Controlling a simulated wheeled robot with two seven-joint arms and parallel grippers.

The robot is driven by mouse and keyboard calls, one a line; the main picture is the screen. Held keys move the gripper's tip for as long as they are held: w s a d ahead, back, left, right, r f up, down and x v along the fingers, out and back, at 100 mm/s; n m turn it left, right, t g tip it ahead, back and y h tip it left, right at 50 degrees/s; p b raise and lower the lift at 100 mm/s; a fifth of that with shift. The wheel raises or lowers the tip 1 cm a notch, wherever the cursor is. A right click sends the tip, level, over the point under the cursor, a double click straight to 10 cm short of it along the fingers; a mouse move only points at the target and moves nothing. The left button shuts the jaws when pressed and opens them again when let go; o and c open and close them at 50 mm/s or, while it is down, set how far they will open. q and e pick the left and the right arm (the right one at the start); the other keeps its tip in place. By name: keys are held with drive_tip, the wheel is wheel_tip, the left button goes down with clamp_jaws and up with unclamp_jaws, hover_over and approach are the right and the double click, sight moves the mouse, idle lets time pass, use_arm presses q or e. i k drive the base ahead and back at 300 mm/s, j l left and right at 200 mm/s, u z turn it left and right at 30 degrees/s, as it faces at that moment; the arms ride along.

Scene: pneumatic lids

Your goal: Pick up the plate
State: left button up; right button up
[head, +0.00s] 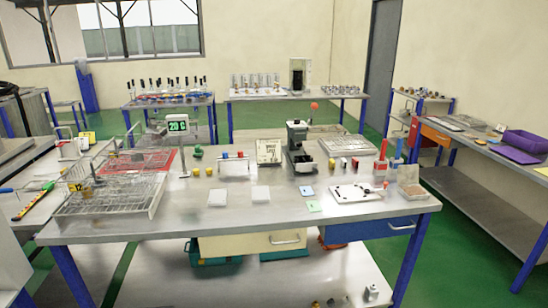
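I cannot tell for certain which thing is the plate. A white plate-like board (342,198) lies flat near the front right of the metal table (240,224), with small dark parts on it. A pale flat panel (347,146) lies farther back on the right. Neither of my grippers is in view.
Wire racks (108,195) and a red tray (150,160) fill the table's left side. The front strip is mostly clear.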

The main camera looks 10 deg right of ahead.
sight(259, 194)
drive_tip(key=l+u, duration=0.1)
drive_tip(key=u, duration=0.4)
drive_tip(key=l+u, duration=0.45)
drive_tip(key=l, duration=0.55)
drive_tip(key=l+u, duration=0.5)
drive_tip(key=l, duration=1.4)
drive_tip(key=i+l, duration=0.15)
drive_tip(key=l, duration=0.75)
drive_tip(key=j+u, duration=0.05)
